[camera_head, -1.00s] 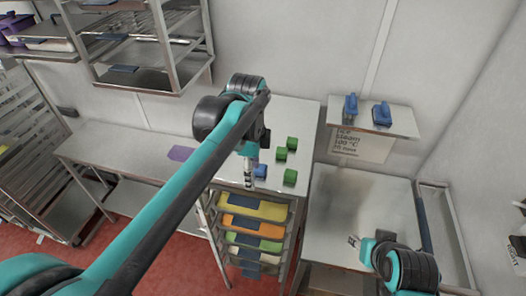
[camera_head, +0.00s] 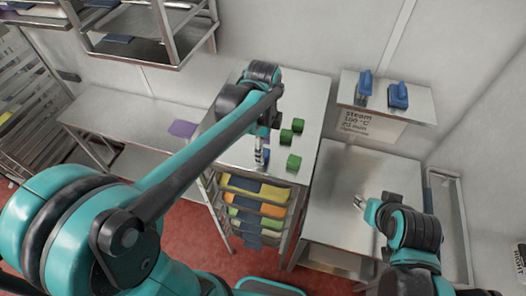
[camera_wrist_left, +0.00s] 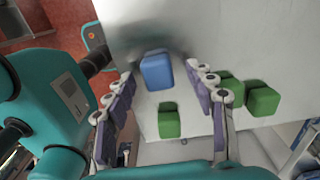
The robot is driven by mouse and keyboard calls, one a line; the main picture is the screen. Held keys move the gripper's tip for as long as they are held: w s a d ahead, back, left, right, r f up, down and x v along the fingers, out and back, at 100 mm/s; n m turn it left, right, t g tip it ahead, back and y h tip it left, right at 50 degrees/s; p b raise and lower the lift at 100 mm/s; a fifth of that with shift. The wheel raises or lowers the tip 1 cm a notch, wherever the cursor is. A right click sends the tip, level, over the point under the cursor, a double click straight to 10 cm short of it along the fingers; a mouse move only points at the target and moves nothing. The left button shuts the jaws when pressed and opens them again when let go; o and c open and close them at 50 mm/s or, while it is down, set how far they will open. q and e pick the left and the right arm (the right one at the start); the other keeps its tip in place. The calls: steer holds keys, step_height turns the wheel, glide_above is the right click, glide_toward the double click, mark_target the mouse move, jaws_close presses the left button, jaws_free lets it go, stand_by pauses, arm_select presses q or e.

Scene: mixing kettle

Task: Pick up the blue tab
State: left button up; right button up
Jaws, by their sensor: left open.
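The blue tab, a small rounded blue block (camera_wrist_left: 156,70), sits on the grey worktop (camera_head: 232,133) in the left wrist view. My left gripper (camera_wrist_left: 167,78) is open, its fingers spread to either side of the blue block in that picture; contact cannot be told. In the head view my left gripper (camera_head: 260,154) points down over the worktop near its front edge and hides most or all of the blue block. My right gripper (camera_head: 360,203) is over the lower table at right, too small to tell open or shut.
Several green blocks stand close by, including one (camera_wrist_left: 168,120) near the blue block and one (camera_head: 293,162) right of my left gripper. A rack of coloured trays (camera_head: 257,206) is below the worktop. A wall shelf (camera_head: 385,104) holds two blue objects.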

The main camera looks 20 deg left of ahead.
arm_select(q)
steer(key=shift+s+f, duration=0.15)
steer(key=shift+f, duration=0.1)
steer(key=c, duration=1.2)
steer(key=shift+r, duration=0.1)
